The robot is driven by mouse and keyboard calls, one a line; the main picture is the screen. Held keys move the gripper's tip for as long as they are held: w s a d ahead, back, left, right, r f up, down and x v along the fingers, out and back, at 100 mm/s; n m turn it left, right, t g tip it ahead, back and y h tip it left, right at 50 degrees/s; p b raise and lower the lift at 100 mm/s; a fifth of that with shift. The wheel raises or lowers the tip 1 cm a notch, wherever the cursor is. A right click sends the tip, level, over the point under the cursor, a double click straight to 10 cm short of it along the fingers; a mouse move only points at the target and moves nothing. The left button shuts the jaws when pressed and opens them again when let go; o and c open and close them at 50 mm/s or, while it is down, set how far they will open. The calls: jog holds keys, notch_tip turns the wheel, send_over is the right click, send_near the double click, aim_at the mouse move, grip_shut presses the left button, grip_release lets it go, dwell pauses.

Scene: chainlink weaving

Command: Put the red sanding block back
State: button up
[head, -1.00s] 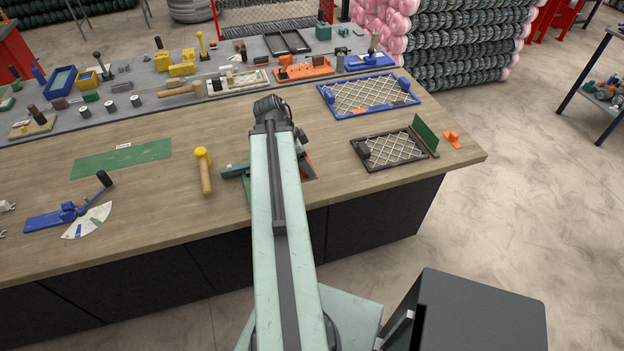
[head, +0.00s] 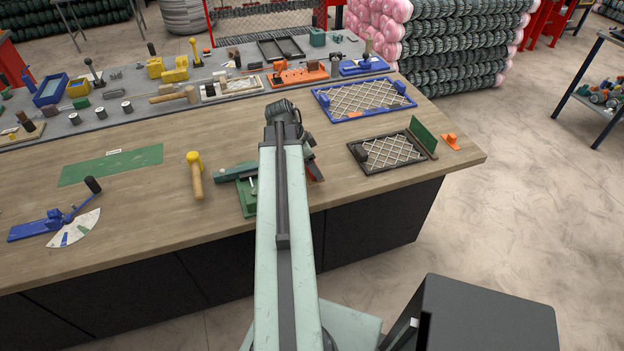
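I cannot clearly make out the red sanding block in the head view. My arm (head: 283,220) reaches up over the bench, and its dark upper joint (head: 283,112) stands above the wood top. The arm hides the part of the bench behind it. My gripper does not show, so I cannot see what it holds. A small dark and brownish piece (head: 315,171) shows just right of my arm, partly covered. A green tool, like a vise or clamp (head: 247,190), sits just left of my arm, also partly hidden.
A yellow-headed mallet (head: 195,175) and a green mat (head: 110,165) lie to the left. A dark mesh frame (head: 392,153) and a blue mesh frame (head: 364,98) lie to the right. An orange tray (head: 298,74) sits on the grey mat behind. Bare wood lies between mallet and green mat.

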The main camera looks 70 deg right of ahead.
jog(key=shift+f+b, duration=2.2)
jog(key=shift+f, duration=0.2)
jog(key=o, duration=1.4)
jog(key=shift+r, duration=0.1)
jog(key=p+v, duration=0.7)
jog(key=shift+r, duration=0.2)
jog(key=shift+w+a+r, duration=0.1)
jog(key=shift+a+r, duration=0.05)
